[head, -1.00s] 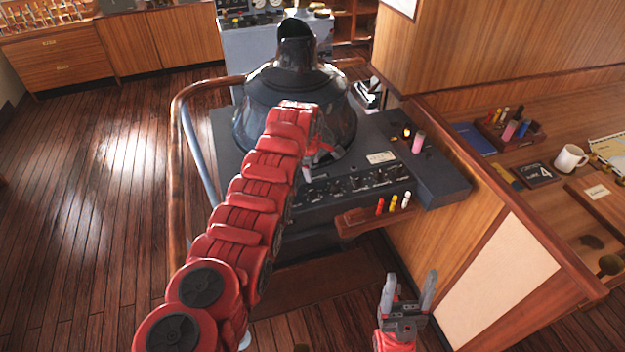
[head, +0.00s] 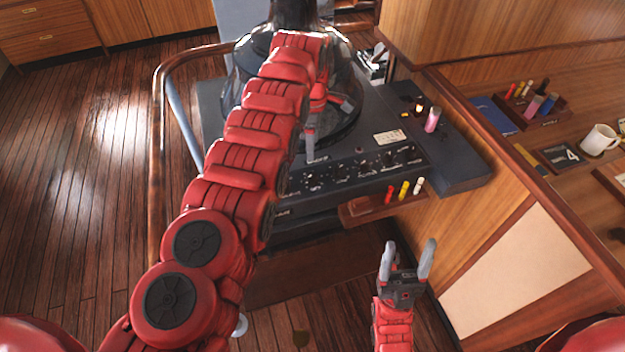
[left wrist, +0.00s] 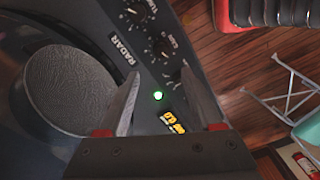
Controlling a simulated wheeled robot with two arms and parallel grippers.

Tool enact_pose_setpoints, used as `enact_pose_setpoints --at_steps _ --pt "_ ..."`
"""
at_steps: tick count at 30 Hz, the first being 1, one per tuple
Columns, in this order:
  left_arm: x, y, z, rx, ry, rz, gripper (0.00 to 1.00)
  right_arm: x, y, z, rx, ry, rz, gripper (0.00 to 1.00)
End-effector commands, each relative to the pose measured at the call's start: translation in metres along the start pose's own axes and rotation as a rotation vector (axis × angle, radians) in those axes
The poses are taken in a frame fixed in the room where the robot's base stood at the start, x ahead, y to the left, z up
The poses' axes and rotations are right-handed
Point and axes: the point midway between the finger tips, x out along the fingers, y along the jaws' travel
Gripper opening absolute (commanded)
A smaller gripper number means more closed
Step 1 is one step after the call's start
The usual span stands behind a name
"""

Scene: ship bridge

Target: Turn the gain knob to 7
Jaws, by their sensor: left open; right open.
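The radar console's front panel (head: 350,170) carries a row of small black knobs. In the left wrist view, a black knob (left wrist: 162,47) sits beside a label that seems to read GAIN. Its pointer setting is too small to read. My right gripper (head: 409,248) is open and empty, low in front of the console.
The radar hood (head: 238,75) stands behind my left arm. A wooden rack (head: 360,211) with red, yellow and white pens hangs at the console's front edge. A pink cylinder (head: 432,120) stands on the console's right. A wooden desk with a mug (head: 598,140) is at right.

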Motion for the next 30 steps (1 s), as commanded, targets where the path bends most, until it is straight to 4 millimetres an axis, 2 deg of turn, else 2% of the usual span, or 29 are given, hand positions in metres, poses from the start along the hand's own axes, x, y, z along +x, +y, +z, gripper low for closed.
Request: enact_pose_setpoints --at_steps 1,10,14,18,27,28,30 --pt "0.02 0.0 0.0 0.001 0.0 0.0 0.67 -0.02 -0.001 0.003 0.0 0.0 0.0 0.66" --pt "0.07 0.0 0.0 0.0 0.0 0.001 0.67 -0.074 -0.004 0.012 0.0 0.0 0.0 0.66" --pt "0.097 0.0 0.0 0.0 0.001 -0.001 0.67 -0.082 -0.004 0.014 0.0 0.0 0.0 0.66" --pt "0.111 0.001 0.0 0.001 0.0 0.002 0.67 -0.082 -0.004 0.014 0.0 0.0 0.0 0.66" --pt "0.114 0.001 0.0 0.001 0.0 0.002 0.67 -0.082 -0.004 0.014 0.0 0.0 0.0 0.66" --pt "0.114 0.001 0.0 0.001 0.0 0.002 0.65 -0.082 -0.004 0.014 0.0 0.0 0.0 0.66" --pt "0.114 0.001 0.0 0.001 0.0 0.002 0.52 -0.082 -0.004 0.014 0.0 0.0 0.0 0.66"
